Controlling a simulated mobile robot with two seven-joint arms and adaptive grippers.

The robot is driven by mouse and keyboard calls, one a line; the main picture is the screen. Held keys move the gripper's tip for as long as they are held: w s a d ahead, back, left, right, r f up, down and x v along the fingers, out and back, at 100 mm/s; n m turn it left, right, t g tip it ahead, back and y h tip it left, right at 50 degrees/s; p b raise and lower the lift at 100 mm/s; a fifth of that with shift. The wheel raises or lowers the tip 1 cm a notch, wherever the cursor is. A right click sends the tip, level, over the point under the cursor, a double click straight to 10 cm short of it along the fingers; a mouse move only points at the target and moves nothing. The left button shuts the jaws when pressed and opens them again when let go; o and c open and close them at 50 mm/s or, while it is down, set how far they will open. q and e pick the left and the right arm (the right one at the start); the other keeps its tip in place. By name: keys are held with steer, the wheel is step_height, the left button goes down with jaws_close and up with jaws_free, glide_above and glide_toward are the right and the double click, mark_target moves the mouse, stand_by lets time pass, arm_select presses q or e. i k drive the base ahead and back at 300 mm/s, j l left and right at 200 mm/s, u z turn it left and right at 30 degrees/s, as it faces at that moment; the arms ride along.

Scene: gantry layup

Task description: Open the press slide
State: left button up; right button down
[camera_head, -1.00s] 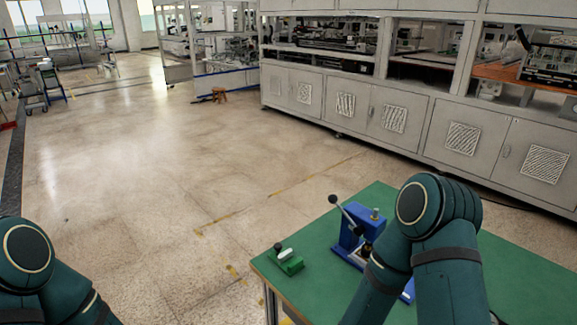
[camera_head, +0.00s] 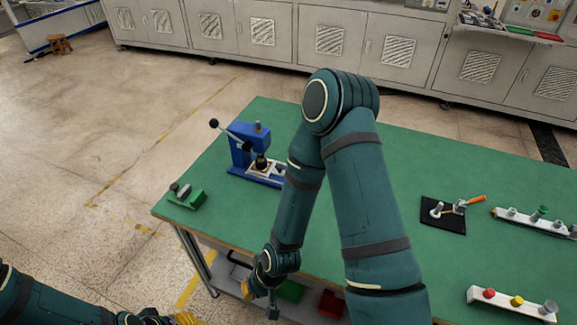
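The blue press (camera_head: 238,158) stands on the green table (camera_head: 400,150), near its left end. Its lever with a black knob (camera_head: 214,123) points up to the left. A pale plate with a dark round part sits low at its front, on the blue base; my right arm covers the base's right end. I cannot tell the slide's exact position. My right gripper (camera_head: 260,299) hangs in front of the table's near edge, apart from the press, its fingers apart and empty. My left gripper (camera_head: 165,319) is at the bottom edge, partly cut off.
A small green fixture (camera_head: 187,196) sits at the table's left corner. On the right are a black mat (camera_head: 443,227) with an orange-handled tool and two white racks (camera_head: 512,303) with small parts. Bins (camera_head: 333,304) sit on a shelf below. Grey cabinets (camera_head: 290,40) line the back.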

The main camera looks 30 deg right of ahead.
mark_target(279, 171)
steer(key=z, duration=0.8)
steer(key=k, duration=0.2)
steer(key=u, duration=0.05)
